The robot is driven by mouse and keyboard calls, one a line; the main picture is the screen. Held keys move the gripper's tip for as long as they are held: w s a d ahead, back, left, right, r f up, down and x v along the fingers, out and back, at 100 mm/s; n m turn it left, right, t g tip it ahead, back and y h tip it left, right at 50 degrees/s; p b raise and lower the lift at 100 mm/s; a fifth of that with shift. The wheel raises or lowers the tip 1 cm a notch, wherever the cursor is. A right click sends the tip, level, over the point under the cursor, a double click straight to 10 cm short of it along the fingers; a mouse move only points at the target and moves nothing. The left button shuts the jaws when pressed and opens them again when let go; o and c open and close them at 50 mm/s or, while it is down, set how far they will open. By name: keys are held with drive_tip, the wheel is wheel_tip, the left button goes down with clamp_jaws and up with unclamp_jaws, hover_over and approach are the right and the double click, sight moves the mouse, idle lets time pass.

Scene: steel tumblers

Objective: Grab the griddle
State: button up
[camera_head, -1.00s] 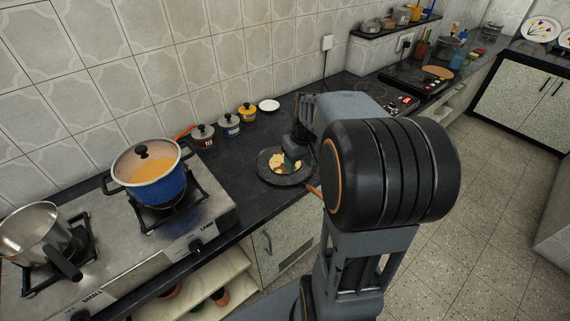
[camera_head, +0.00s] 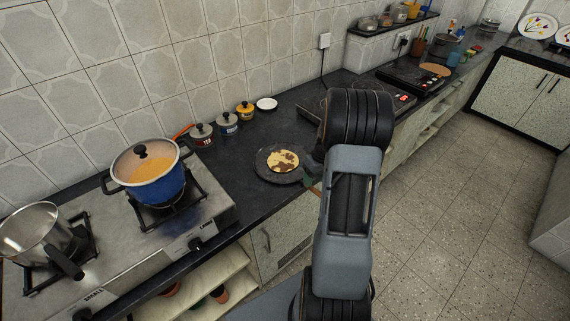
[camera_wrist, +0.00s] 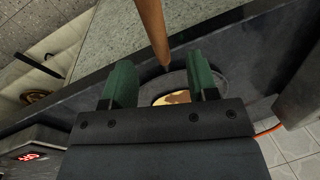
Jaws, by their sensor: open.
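The griddle (camera_head: 264,172) is a round, flat dark pan on the black counter, with a browned flatbread (camera_head: 283,161) on it. Its wooden handle shows in the wrist view (camera_wrist: 154,30) and points out past the counter's front edge. In the head view my arm covers most of the handle. My gripper (camera_wrist: 162,82) is open, with two green fingers spread apart. The handle's inner end lies between the fingers' directions in the wrist view, but I cannot tell whether it is between them in depth. Part of the pan is hidden behind the right finger.
A stove (camera_head: 130,240) at left carries a blue pot (camera_head: 158,190) and a steel saucepan (camera_head: 35,240). Several small lidded jars (camera_head: 228,123) and a white saucer (camera_head: 267,104) stand near the wall. An induction cooktop (camera_head: 405,86) is further right.

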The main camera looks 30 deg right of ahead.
drive_tip(key=shift+a+f+p, duration=0.25)
drive_tip(key=shift+f+p, duration=0.05)
drive_tip(key=shift+f, duration=1.05)
drive_tip(key=shift+a+f+p, duration=0.25)
drive_tip(key=shift+f, duration=1.05)
drive_tip(key=shift+c, duration=0.3)
clamp_jaws()
drive_tip(key=shift+w+r, duration=0.1)
